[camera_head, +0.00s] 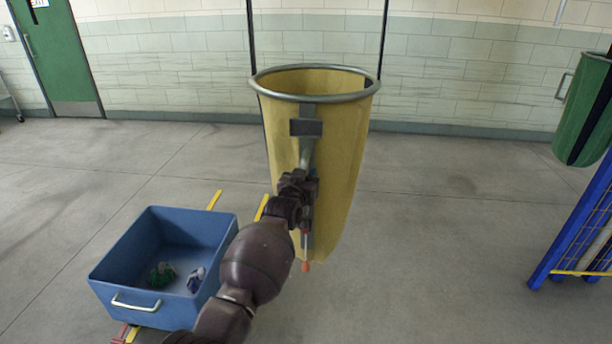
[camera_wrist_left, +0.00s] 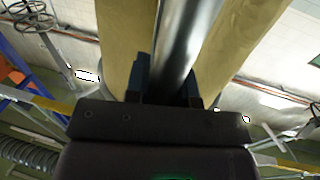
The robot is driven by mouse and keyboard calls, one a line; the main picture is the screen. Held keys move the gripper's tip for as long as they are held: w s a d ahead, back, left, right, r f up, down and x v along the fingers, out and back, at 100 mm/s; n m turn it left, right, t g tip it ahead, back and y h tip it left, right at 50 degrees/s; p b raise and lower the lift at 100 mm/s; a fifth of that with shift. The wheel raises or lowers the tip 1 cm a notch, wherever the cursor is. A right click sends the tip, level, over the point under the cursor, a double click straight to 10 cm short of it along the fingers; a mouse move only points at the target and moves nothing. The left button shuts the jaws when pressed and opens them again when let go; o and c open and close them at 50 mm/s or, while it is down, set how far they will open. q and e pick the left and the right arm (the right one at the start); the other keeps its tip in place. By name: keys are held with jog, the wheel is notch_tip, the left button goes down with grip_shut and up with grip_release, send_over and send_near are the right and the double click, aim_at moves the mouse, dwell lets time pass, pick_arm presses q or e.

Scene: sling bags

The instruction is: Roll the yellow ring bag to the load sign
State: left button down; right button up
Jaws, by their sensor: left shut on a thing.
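The yellow ring bag (camera_head: 346,150) hangs upright from dark straps in the middle of the head view, with a grey metal ring around its open top. A grey metal handle (camera_head: 307,150) runs down its front below a dark plate. My left gripper (camera_head: 304,178) is at the front of the bag, shut on this handle. In the left wrist view the handle (camera_wrist_left: 184,50) shows as a shiny bar between the fingers, with the yellow bag (camera_wrist_left: 235,40) behind it. An orange-tipped cord hangs below my gripper. My right gripper is not in view. No load sign can be made out.
A blue bin (camera_head: 112,262) with a few small items stands on yellow floor marks at lower left. A green bag (camera_head: 585,115) hangs at far right above a blue rack (camera_head: 572,235). A green door (camera_head: 62,55) is at back left. The floor right of the bag is clear.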

pick_arm(q)
jog(key=c, duration=1)
grip_release()
jog(key=shift+o, duration=0.2)
jog(key=v, duration=1)
jog(key=shift+s+p, duration=0.35)
jog(key=shift+a, duration=0.1)
jog(key=s+a+f+g+y, duration=0.1)
jog(key=s+a+f, duration=0.5)
jog(key=s, duration=0.6)
jog(key=s+a+f+n+g+y, duration=0.1)
jog(key=s+a+f+g, duration=0.2)
jog(key=s, duration=0.9)
jog(key=s+a+f+g+y, duration=0.1)
jog(key=s+a+f+y, duration=0.1)
jog(key=s+a+f, duration=0.7)
jog(key=s+f, duration=0.3)
jog(key=f, duration=0.1)
jog(key=shift+a+n+g, duration=0.25)
jog(key=shift+n+g, duration=0.05)
jog(key=shift+g, duration=0.1)
